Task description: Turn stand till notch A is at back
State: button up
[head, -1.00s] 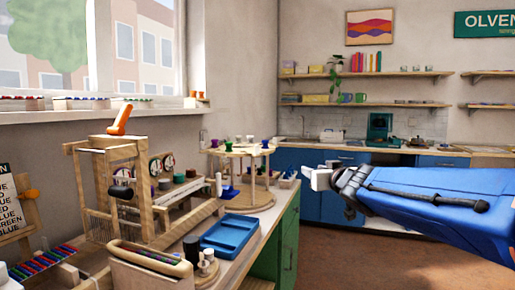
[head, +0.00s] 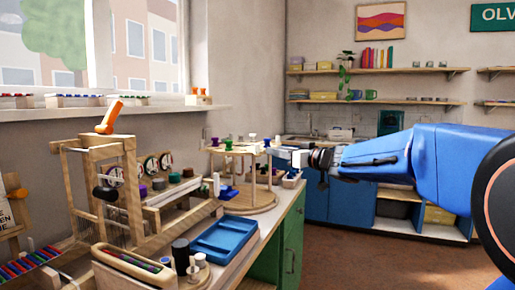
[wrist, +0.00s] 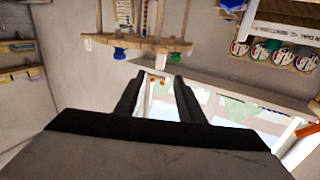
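The stand (head: 240,151) is a round wooden top on posts over a wide round base (head: 262,204), on the workbench. Coloured knobs sit on its top, including purple, blue and green (head: 252,138) ones. Notch A cannot be made out. My gripper (head: 288,155) is at the right side of the stand's top, close to its rim; I cannot tell whether it touches. In the wrist view, the picture looks upside down; my gripper's two dark fingers (wrist: 158,78) are apart with nothing between them. The stand (wrist: 163,43) shows just beyond them, with a blue and a green knob.
A blue tray (head: 223,238) lies in front of the stand. A wooden loom-like frame (head: 105,190) with an orange piece on top stands to the left. Small jars (wrist: 270,52) stand in a row behind. Green drawers (head: 291,240) are under the bench; floor to the right is clear.

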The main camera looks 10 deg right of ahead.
aim_at(259, 147)
jog(key=x, duration=1.1)
jog(key=shift+w+a, duration=0.2)
jog(key=shift+w, duration=0.15)
grip_shut()
